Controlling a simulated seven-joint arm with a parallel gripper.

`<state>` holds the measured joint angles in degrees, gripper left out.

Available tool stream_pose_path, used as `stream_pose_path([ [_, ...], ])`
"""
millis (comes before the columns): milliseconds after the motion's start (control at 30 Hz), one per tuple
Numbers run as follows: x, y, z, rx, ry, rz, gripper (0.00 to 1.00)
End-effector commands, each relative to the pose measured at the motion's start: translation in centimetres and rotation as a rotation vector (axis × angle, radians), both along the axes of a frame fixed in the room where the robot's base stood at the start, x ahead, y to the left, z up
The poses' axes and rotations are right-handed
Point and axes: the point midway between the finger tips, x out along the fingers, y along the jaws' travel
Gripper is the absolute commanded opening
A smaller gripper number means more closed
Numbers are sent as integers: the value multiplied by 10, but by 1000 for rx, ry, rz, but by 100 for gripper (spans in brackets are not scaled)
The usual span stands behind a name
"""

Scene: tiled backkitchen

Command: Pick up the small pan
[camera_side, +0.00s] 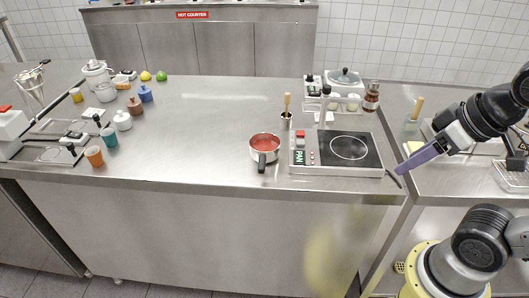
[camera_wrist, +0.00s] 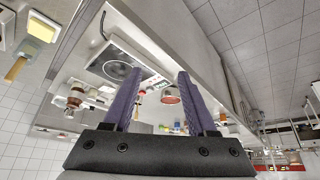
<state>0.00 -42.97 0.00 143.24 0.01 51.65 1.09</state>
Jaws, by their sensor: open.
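The small pan (camera_side: 265,148) is silver with red contents. It stands upright on the steel counter, left of the hot plate, with its dark handle toward the front edge. In the wrist view the pan (camera_wrist: 171,96) shows small between my fingers, in the distance. My gripper (camera_side: 400,170) has purple fingers and is at the right, beyond the hot plate near the counter's right end, well apart from the pan. In the wrist view my gripper (camera_wrist: 160,76) is open, with nothing between the fingers.
The hot plate (camera_side: 364,162) with a "PAN" label stands between my gripper and the pan. A small cup with a wooden-handled tool (camera_side: 287,121) is behind the pan. A lidded pot (camera_side: 345,79) and a brown bottle (camera_side: 371,98) stand farther back. The counter left of the pan (camera_side: 195,150) is clear.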

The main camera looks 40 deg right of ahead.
Motion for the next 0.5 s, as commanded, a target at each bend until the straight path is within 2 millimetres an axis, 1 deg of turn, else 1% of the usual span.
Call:
stream_pose_path([
  [100, -4, 0, 0, 39, 22, -74, 57],
  [167, -2, 0, 13, 73, 14, -138, 57],
  [233, 7, 0, 34, 117, 13, -221, 57],
  [367, 32, 3, 66, 184, 45, -349, 57],
  [467, 58, 7, 89, 227, 82, -442, 57],
  [500, 71, 9, 97, 243, 101, -481, 57],
])
